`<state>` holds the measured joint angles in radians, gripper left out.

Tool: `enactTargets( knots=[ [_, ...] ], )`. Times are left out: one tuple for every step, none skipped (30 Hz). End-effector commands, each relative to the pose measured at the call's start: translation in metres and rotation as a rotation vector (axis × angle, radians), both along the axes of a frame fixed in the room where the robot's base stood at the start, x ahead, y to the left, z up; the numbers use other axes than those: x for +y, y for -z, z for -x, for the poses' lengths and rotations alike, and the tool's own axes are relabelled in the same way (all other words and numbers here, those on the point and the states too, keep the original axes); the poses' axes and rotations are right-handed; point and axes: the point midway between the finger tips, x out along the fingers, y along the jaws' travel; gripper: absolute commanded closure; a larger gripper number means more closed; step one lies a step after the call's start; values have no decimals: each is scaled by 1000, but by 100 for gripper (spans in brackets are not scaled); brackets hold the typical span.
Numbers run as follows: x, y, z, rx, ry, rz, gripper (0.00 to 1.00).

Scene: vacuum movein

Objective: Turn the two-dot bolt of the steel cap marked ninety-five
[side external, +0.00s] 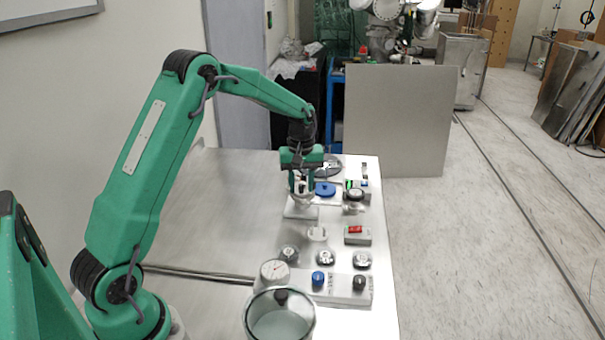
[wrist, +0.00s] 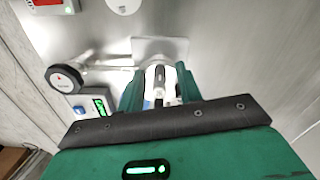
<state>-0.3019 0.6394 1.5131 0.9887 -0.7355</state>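My gripper (side external: 302,190) points down over a pale square plate (side external: 300,212) at the back of the table. In the wrist view my gripper (wrist: 160,86) has its two green fingers apart, one on each side of a white fitting with a dark middle (wrist: 159,75). The fitting stands on the plate, which also shows there (wrist: 172,46). The fingers do not look closed on the fitting. I cannot make out the number ninety-five or a two-dot mark on any part. The lower part of the fitting is hidden between the fingers.
A round dark-rimmed gauge (wrist: 65,79) and a box with a green display (wrist: 97,103) stand close to the gripper. A blue round part (side external: 325,188), a box with a red switch (side external: 356,235), several dark-topped knobs and a glass vessel (side external: 279,318) line the table's right.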

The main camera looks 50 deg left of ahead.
Motion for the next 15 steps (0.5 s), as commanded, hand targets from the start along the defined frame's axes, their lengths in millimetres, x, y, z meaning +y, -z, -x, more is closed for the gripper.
enactTargets(
  knots=[
    [0, 0, 0, 0, 0, 0, 65],
    [0, 0, 0, 0, 0, 0, 65],
    [0, 0, 0, 0, 0, 0, 65],
    [0, 0, 0, 0, 0, 0, 67],
    [0, 0, 0, 0, 0, 0, 73],
    [0, 0, 0, 0, 0, 0, 81],
    [0, 0, 0, 0, 0, 0, 87],
    [0, 0, 0, 0, 0, 0, 93],
    [0, 0, 0, 0, 0, 0, 100],
    [0, 0, 0, 0, 0, 0, 100],
    [0, 0, 0, 0, 0, 0, 100],
    [0, 0, 0, 0, 0, 0, 100],
    [0, 0, 0, 0, 0, 0, 100],
    [0, 0, 0, 0, 1, 0, 100],
    [0, 0, 0, 0, 2, 0, 100]
  ],
)
